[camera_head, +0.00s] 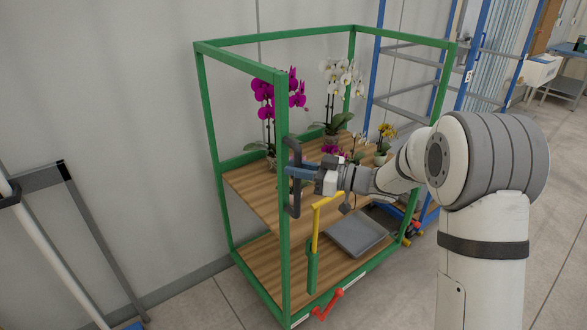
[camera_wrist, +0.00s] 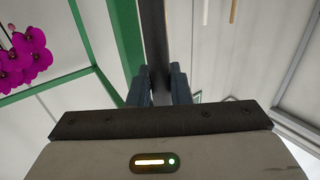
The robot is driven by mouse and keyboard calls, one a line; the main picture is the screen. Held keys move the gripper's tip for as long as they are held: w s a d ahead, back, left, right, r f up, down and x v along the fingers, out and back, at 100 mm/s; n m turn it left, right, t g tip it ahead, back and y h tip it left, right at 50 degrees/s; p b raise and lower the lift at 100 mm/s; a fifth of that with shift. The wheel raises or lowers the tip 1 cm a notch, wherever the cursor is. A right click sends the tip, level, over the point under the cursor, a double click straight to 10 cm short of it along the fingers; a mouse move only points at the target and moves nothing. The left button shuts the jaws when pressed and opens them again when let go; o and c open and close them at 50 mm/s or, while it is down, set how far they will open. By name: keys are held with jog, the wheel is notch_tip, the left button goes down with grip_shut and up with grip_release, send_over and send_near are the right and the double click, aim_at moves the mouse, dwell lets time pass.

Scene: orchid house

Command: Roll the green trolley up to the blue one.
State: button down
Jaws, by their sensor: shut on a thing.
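The green trolley (camera_head: 284,200) stands in the middle of the head view, a green frame with wooden shelves. A dark upright handle (camera_head: 291,178) is on its near post. My gripper (camera_head: 290,172) is shut on this handle; in the wrist view the gripper's two fingers (camera_wrist: 160,88) close around the dark bar (camera_wrist: 153,40). The blue trolley (camera_head: 375,80) stands behind and to the right of the green one, partly hidden by it and by my arm. I cannot tell whether the two frames touch.
Potted orchids with magenta (camera_head: 263,100), white (camera_head: 338,78) and yellow (camera_head: 386,130) flowers stand on the upper shelf. A grey tray (camera_head: 356,234) lies on the lower shelf. A yellow lever (camera_head: 316,230) and a red pedal (camera_head: 328,304) are at the near end. A wall runs along the left.

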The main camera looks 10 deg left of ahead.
jog(key=c, duration=1.5)
grip_release()
jog(key=shift+w+d, duration=0.15)
jog(key=shift+w, duration=0.2)
jog(key=shift+o, duration=0.7)
jog(key=shift+s, duration=0.1)
jog(key=d, duration=0.7)
jog(key=shift+s+d+b, duration=0.35)
jog(key=shift+s+b, duration=0.05)
jog(key=shift+b, duration=0.05)
